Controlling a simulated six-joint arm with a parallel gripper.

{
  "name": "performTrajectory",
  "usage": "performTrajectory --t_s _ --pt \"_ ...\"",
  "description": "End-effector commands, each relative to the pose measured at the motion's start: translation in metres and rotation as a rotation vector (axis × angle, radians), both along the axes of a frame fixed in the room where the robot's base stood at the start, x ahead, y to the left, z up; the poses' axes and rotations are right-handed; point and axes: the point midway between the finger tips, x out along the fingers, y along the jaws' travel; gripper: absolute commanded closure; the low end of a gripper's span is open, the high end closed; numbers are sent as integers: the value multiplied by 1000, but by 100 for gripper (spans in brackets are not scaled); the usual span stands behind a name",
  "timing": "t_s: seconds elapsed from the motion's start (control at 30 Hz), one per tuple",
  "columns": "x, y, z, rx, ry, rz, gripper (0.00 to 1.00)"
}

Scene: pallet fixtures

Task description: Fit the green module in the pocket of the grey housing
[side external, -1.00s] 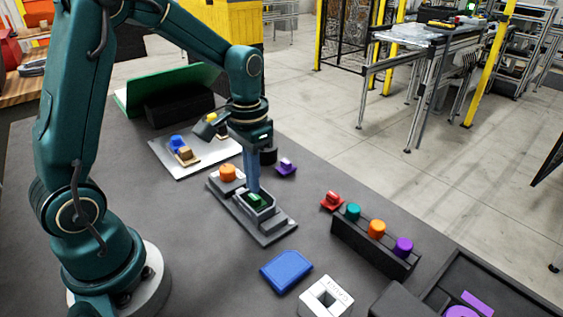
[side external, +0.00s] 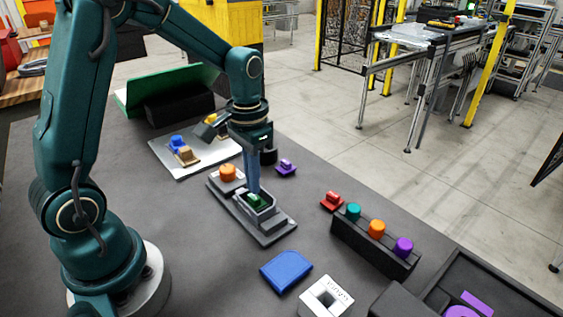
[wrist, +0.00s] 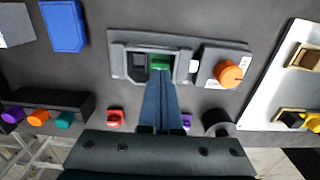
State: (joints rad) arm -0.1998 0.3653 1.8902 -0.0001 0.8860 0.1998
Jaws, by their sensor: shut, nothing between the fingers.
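The green module (side external: 256,202) lies inside the grey housing (side external: 266,225), which is fixed on a grey plate. In the wrist view the module (wrist: 159,62) sits at the right end of the opening, with a dark empty space to its left. My gripper (side external: 253,190) points down with its fingers together and empty, its tips right at the module. In the wrist view the fingers (wrist: 161,74) cover the near part of the module and the housing wall (wrist: 118,62). I cannot tell how deep the module sits or whether the tips touch it.
An orange knob (side external: 228,172) stands on the same plate, behind the housing. A purple piece (side external: 286,167) and a red piece (side external: 332,200) lie to the right, near a black rack (side external: 372,250) with coloured caps. A blue block (side external: 286,270) and a white block (side external: 326,297) lie in front.

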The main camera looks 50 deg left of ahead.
Motion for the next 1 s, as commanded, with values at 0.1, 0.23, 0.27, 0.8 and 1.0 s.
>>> performTrajectory --t_s 0.1,0.23,0.27,0.8,1.0 --pt "0 0 -4 0 2 0 100" --pt "0 0 -8 -1 2 0 100" --pt "0 0 -9 0 2 0 100" --pt "0 0 -12 0 0 0 100" --pt "1 0 0 1 -4 0 100"
